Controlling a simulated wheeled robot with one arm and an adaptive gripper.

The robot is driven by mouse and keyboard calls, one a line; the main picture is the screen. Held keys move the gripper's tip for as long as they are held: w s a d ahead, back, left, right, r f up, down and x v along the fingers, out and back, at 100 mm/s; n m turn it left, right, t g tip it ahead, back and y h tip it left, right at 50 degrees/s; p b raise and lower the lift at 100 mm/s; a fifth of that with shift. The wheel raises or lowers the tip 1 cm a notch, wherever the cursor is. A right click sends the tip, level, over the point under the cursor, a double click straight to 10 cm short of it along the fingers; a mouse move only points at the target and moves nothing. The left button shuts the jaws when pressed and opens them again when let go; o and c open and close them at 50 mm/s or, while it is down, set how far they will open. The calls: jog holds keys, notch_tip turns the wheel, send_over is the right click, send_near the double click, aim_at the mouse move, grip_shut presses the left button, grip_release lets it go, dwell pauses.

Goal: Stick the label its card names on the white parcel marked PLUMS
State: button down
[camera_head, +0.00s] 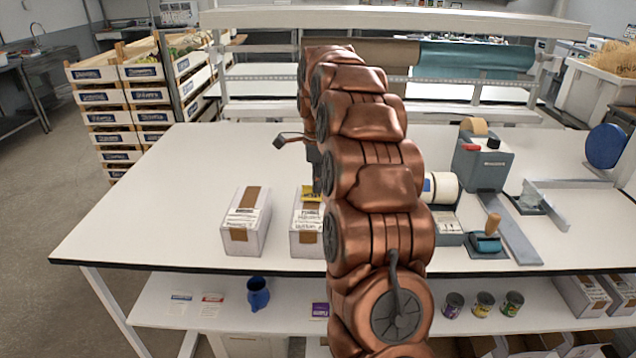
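A white parcel (240,241) with brown tape and a printed label stands on the left of the table. A second white parcel (300,245), partly hidden by my arm, stands to its right, with a yellow patch (312,192) at its top back. I cannot read which is marked PLUMS. My gripper (316,172) is mostly hidden behind my arm, above or behind the second parcel; its fingers do not show.
A tape roll (441,187), a grey dispenser (482,168) and a wooden-handled tool (487,240) stand on the right of the table. Several cans (483,304) and a blue jug (258,294) are on the lower shelf. The table's left side is clear.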

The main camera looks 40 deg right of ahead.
jog(key=shift+f, duration=0.4)
jog(key=c, duration=1.8)
grip_release()
jog(key=o, duration=0.6)
jog(key=shift+c, duration=0.2)
jog(key=shift+r, duration=0.1)
jog(key=shift+r, duration=2.15)
